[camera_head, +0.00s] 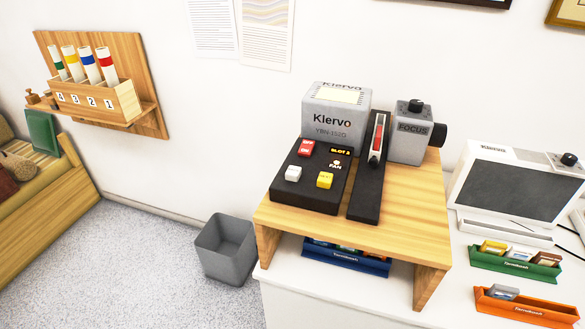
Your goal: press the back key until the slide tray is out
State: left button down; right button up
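A grey slide projector (336,108) marked "Klervo" stands on a wooden stand. Its sloping black key panel (310,195) faces me. The panel has a red key (306,148), a white key (293,174) and a yellow key (324,180). The key lettering is too small to tell which is the back key. A small display (340,152) seems to read "SLOT 2", above a fan mark. A long black track (367,195) runs along the panel's right side. A slim piece with a red strip (377,138) stands upright in its far part. Neither gripper is in view.
A grey focus unit (410,132) stands right of the track. Under the wooden stand (405,210) is a blue slide rack (345,262). Green (515,262) and orange (525,308) racks and a screen viewer (510,185) are at right. A bin (225,250) stands on the floor.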

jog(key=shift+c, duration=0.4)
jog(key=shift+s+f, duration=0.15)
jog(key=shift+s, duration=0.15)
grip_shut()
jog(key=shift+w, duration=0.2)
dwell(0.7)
